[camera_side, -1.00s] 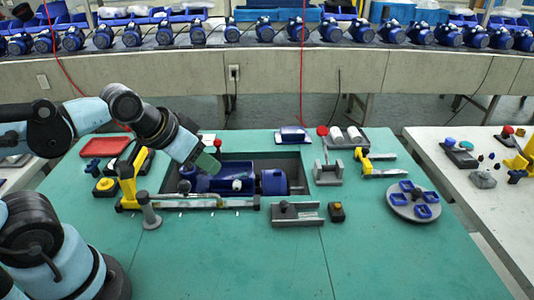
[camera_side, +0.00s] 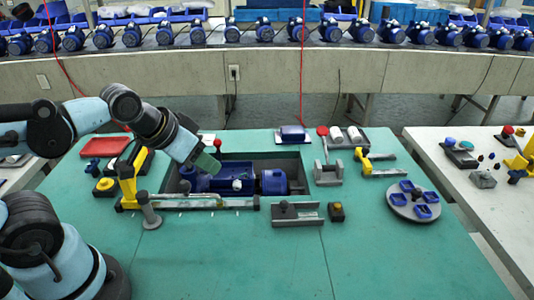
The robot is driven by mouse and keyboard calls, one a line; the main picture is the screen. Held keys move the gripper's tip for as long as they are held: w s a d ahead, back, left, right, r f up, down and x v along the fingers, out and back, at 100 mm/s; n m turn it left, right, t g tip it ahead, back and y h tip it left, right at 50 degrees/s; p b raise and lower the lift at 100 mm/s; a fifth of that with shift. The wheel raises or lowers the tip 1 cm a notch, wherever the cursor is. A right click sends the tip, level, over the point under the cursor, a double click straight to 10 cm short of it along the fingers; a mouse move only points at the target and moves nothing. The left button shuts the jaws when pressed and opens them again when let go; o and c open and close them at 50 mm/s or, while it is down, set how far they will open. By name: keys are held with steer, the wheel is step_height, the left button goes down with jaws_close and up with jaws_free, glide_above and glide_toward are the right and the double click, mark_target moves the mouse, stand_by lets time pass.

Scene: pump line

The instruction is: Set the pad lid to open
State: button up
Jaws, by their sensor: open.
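A small blue block-like piece on a pale plate (camera_side: 292,134) lies flat at the back of the green table. It may be the pad with its lid, but it is too small to tell, and I cannot make out a hinge or whether a lid is up. My gripper (camera_side: 208,164) is open, tilted down to the right over the left end of the sunken tray. It is well to the left of the blue piece. A blue pump (camera_side: 271,181) lies in the tray just right of the gripper. The gripper and wrist hide part of the tray's left end.
A lever with a red knob (camera_side: 322,131) stands right of the blue piece. A yellow clamp (camera_side: 127,186) and grey post (camera_side: 149,212) stand front left. A red tray (camera_side: 105,147) is back left. A turntable with blue cups (camera_side: 411,204) is right. The front table is clear.

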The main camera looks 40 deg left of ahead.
steer(key=shift+o, duration=0.7)
steer(key=g, duration=0.7)
glide_above(285, 201)
step_height(285, 201, down, 12)
steer(key=shift+s+r, duration=0.1)
steer(key=shift+r, duration=0.15)
jaws_close()
